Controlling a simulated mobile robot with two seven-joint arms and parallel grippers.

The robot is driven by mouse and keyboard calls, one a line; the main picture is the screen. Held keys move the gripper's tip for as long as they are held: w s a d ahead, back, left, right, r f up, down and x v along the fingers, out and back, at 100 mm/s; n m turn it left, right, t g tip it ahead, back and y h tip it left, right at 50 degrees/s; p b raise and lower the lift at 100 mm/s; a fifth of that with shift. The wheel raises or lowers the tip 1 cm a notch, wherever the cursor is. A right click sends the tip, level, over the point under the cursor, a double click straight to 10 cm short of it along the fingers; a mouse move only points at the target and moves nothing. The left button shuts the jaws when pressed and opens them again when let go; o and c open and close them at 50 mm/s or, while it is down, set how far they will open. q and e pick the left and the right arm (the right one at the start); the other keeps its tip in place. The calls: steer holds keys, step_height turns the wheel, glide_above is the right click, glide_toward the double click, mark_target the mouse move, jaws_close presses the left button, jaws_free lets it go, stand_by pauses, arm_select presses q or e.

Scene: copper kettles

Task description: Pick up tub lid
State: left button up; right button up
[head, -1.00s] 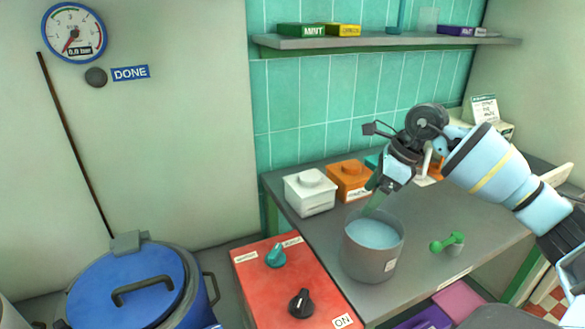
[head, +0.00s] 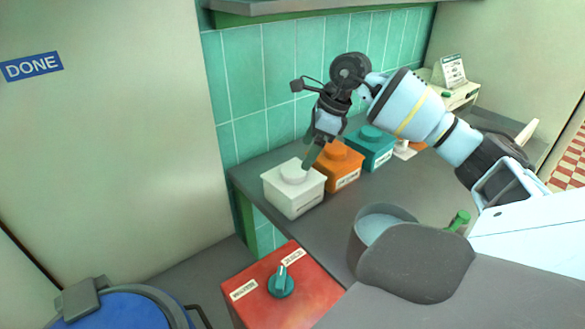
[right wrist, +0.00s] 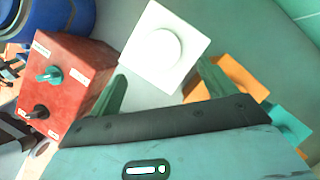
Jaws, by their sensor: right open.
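Three lidded tubs stand in a row on the counter: a white tub (head: 293,198), an orange tub (head: 338,170) and a teal tub (head: 371,148). The white tub's lid (head: 294,171) has a round knob; the lid also shows from above in the right wrist view (right wrist: 166,47). My right gripper (head: 312,157) is above the counter, close to the white and orange tubs. In the right wrist view its green fingers (right wrist: 160,85) are spread and empty, with the white lid ahead between them. Whether a finger touches a tub cannot be told. My left gripper is not in view.
A grey pot of pale blue liquid (head: 380,226) stands nearer on the counter, with a green-handled object (head: 459,220) beside it. A shelf (head: 270,8) hangs above.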

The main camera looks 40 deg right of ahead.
mark_target(294, 169)
steer(key=shift+x, duration=0.75)
steer(key=shift+w+a+f, duration=0.1)
steer(key=shift+w+f, duration=0.1)
steer(key=shift+w, duration=0.05)
steer(key=x, duration=0.4)
steer(key=shift+w+a+f+p, duration=0.1)
steer(key=shift+w+f+p, duration=0.05)
steer(key=shift+w+p, duration=0.2)
steer(key=shift+s, duration=0.1)
steer(key=c, duration=1.1)
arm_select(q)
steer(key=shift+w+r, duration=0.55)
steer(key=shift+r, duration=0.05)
